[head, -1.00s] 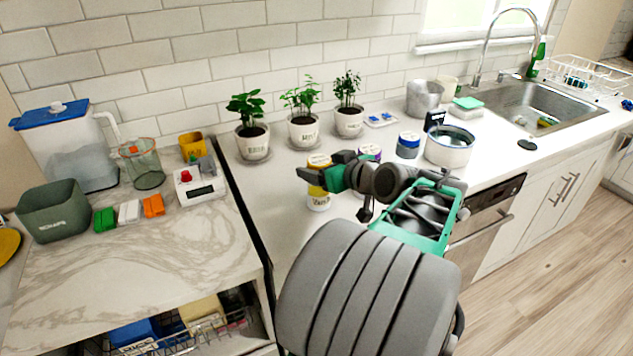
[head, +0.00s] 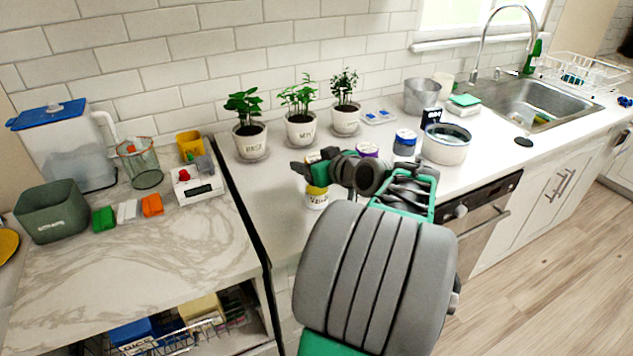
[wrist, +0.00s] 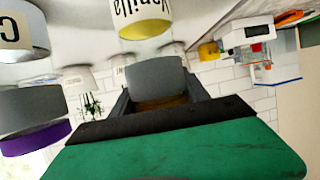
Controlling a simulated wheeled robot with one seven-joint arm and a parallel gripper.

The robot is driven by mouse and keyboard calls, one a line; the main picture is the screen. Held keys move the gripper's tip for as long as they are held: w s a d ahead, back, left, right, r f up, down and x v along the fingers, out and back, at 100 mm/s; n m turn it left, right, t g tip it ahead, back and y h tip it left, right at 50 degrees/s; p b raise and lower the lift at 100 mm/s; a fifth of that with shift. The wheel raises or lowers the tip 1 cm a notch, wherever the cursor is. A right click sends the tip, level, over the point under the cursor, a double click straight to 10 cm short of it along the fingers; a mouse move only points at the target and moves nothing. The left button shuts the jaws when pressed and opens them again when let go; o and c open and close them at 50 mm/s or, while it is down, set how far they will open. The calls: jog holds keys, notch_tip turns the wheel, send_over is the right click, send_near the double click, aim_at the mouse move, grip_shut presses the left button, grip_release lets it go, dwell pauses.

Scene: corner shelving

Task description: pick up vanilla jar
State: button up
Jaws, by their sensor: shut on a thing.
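A white jar labelled "Vanilla", with a yellow lid, (head: 317,198) stands on the counter just in front of and below my gripper in the head view. In the wrist view, which is upside down, this jar (wrist: 146,24) shows at the top, with a gap to my fingers. My gripper (wrist: 158,92) is shut on a shaded grey thing with a brownish-yellow band (wrist: 160,103). It looks like a yellow-lidded jar, but no label shows on it. In the head view a pale, yellow-rimmed top (head: 313,157) shows at my gripper (head: 318,171), whose fingers hide much there.
A purple-lidded jar (head: 367,150) and a blue jar (head: 405,142) stand right of my gripper. A white pot (head: 446,148) is farther right. Several potted plants (head: 301,131) line the wall. The left counter holds a green bin (head: 52,212) and a timer (head: 197,185).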

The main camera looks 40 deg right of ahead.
grip_shut()
